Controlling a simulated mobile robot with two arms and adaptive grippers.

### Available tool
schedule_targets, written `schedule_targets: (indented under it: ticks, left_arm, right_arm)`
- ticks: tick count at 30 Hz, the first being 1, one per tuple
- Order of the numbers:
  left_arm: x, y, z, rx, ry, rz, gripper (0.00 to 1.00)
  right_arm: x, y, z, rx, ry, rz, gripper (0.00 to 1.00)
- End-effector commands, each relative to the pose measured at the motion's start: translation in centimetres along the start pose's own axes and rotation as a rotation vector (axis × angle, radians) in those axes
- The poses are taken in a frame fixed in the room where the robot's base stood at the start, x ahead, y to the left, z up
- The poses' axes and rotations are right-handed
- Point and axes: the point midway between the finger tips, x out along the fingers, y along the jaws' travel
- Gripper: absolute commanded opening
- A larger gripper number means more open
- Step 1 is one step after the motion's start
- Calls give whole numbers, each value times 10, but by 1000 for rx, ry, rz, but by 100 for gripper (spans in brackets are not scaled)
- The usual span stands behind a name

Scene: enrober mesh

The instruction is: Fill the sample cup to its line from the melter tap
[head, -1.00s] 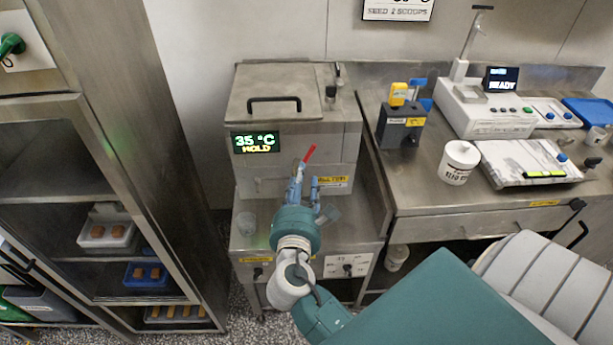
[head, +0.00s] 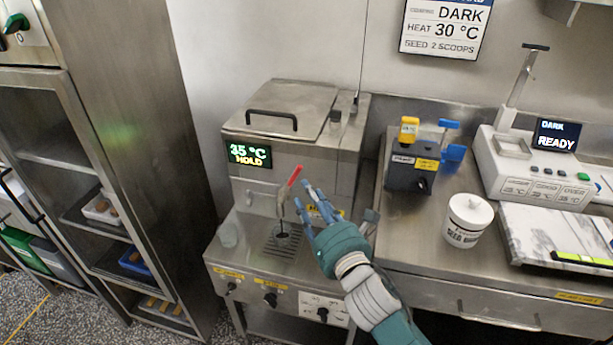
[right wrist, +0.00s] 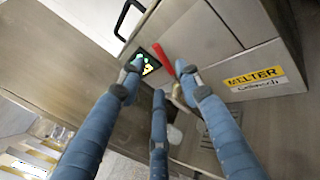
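The melter (head: 270,115) is a steel box with a lid and a display reading 35 °C HOLD. Its tap has a red handle (head: 295,175), tilted up to the right. Below the spout, a thin dark line reaches a dark spot on the drip grate (head: 285,245); I cannot tell if it is flowing. My left gripper is out of view.
A clear-grey object (head: 370,222) is at the melter ledge's right end. On the right bench (head: 415,245) stand a dark block with yellow and blue tools (head: 412,175), a white seed tub (head: 466,220), a tempering device (head: 540,165) and a marble slab (head: 560,235). A shelf cabinet (head: 150,130) stands left.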

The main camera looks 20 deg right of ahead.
Motion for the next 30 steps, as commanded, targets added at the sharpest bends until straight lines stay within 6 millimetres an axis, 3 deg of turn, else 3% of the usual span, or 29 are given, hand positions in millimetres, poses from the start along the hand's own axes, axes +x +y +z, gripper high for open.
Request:
schedule_targets:
  ticks: [7, 15, 21, 28, 30]
  left_arm:
    - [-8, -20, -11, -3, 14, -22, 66]
    - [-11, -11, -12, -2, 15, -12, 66]
    - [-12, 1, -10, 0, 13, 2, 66]
    - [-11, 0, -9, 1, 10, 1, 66]
    - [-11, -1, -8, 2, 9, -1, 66]
  right_arm:
    - [46, 1, 3, 2, -3, -2, 35]
    - [88, 0, 1, 3, 0, -4, 35]
    - [98, -1, 1, 2, 0, -3, 35]
    - [98, -1, 0, 2, 0, -3, 35]
    - [98, -1, 0, 2, 0, -3, 23]
